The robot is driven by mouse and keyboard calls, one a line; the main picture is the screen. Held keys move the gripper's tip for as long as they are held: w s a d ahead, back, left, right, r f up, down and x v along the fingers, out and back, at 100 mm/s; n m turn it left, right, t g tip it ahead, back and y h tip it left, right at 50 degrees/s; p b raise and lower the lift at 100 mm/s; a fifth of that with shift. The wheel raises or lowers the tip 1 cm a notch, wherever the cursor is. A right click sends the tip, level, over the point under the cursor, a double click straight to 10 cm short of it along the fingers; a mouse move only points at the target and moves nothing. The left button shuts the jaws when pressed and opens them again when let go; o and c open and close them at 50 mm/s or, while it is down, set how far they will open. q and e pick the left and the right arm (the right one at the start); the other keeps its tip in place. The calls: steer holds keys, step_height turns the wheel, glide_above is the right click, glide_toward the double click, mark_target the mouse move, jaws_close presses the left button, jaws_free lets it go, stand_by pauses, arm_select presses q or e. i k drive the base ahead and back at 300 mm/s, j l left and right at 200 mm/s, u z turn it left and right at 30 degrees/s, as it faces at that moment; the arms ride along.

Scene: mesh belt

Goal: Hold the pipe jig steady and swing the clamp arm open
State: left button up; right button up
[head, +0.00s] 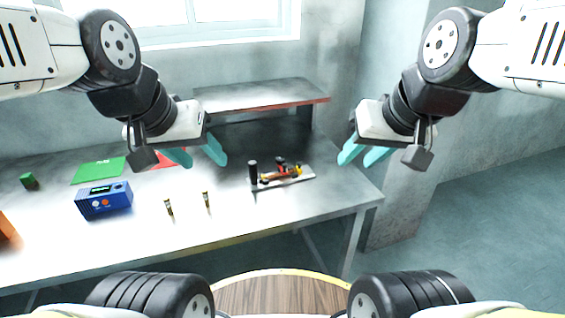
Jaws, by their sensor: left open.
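The pipe jig (304,179) lies on the right part of the metal table, a pale base plate with a short orange-brown pipe and small red and yellow parts on it. A black upright post (253,173) stands at its left end. The clamp arm is too small to tell apart from the other parts. My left gripper (200,158) is open and empty, up and to the left of the jig. My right gripper (353,155) has its two teal fingers apart, empty, up and to the right of the jig. Neither gripper touches it.
A blue box with buttons (104,199), a green mat (98,171), a green block (29,181) and a red mat (170,159) are on the left of the table (250,222). Two small upright pieces (207,202) (169,207) stand mid-table. A raised shelf (260,95) runs behind.

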mark_target(282, 168)
steer(key=i+l+u, duration=0.3)
steer(key=l+u, duration=0.3)
steer(key=k+l, duration=0.1)
steer(key=l, duration=0.3)
steer(key=k+l, duration=0.15)
steer(key=l, duration=0.2)
steer(key=k+l, duration=0.1)
steer(key=l, duration=0.3)
steer(key=u, duration=0.05)
